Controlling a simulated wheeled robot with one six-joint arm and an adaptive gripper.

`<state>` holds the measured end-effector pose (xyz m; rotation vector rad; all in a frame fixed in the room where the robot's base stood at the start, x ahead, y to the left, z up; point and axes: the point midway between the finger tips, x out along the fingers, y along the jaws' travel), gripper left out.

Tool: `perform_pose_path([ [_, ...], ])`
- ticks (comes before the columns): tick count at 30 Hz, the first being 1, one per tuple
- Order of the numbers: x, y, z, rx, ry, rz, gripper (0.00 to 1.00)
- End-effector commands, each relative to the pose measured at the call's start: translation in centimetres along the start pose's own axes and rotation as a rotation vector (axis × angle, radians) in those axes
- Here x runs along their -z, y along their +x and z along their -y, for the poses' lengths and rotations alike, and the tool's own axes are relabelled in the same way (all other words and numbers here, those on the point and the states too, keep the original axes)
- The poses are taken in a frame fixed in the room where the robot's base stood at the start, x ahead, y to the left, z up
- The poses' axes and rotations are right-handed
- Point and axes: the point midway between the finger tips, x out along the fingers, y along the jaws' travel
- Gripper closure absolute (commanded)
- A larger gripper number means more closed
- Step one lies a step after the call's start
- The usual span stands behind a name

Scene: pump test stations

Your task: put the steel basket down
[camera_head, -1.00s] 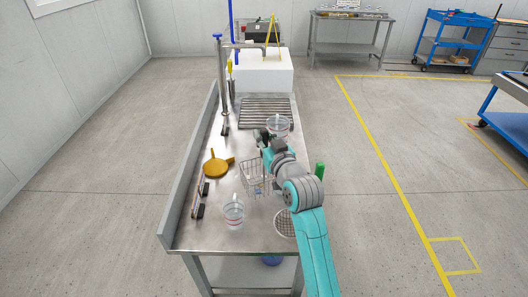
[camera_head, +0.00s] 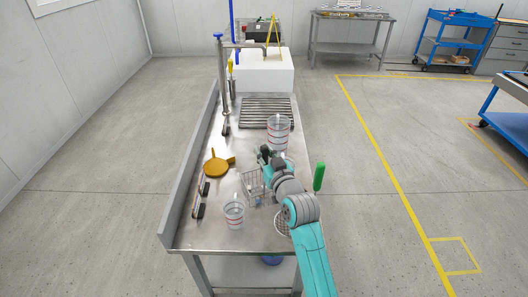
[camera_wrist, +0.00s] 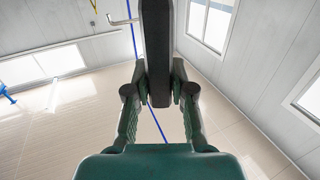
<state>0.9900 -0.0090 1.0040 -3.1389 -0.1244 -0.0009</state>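The steel basket (camera_head: 252,187) is a small wire-mesh basket at the middle of the steel bench in the head view, partly hidden by my arm. My gripper (camera_head: 267,158) is above and just right of it. In the wrist view my gripper's fingers (camera_wrist: 159,92) close on a thick dark bar (camera_wrist: 157,40), which looks like the basket's handle. The basket itself is not in the wrist view. I cannot tell whether its bottom touches the bench top.
On the bench (camera_head: 212,240), a clear cup (camera_head: 234,213) stands in front, another (camera_head: 278,132) behind. A yellow pan-shaped object (camera_head: 216,165) lies left, dark-handled tools (camera_head: 201,197) near the left edge. A round mesh (camera_head: 282,224) and green handle (camera_head: 319,177) are right. A slatted rack (camera_head: 266,112) is behind.

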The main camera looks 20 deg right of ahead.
Motion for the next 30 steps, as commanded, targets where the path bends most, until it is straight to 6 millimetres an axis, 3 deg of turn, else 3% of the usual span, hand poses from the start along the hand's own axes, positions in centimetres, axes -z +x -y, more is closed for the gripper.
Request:
perform_pose_path([
  [2, 0.0, 0.0, 0.0, 0.0, 0.0, 0.0, 0.55],
  [14, 0.3, -0.3, 0.0, 0.0, 0.0, 0.0, 0.55],
  [30, 0.2, -9.8, 0.0, -0.001, 0.0, 0.002, 0.55],
])
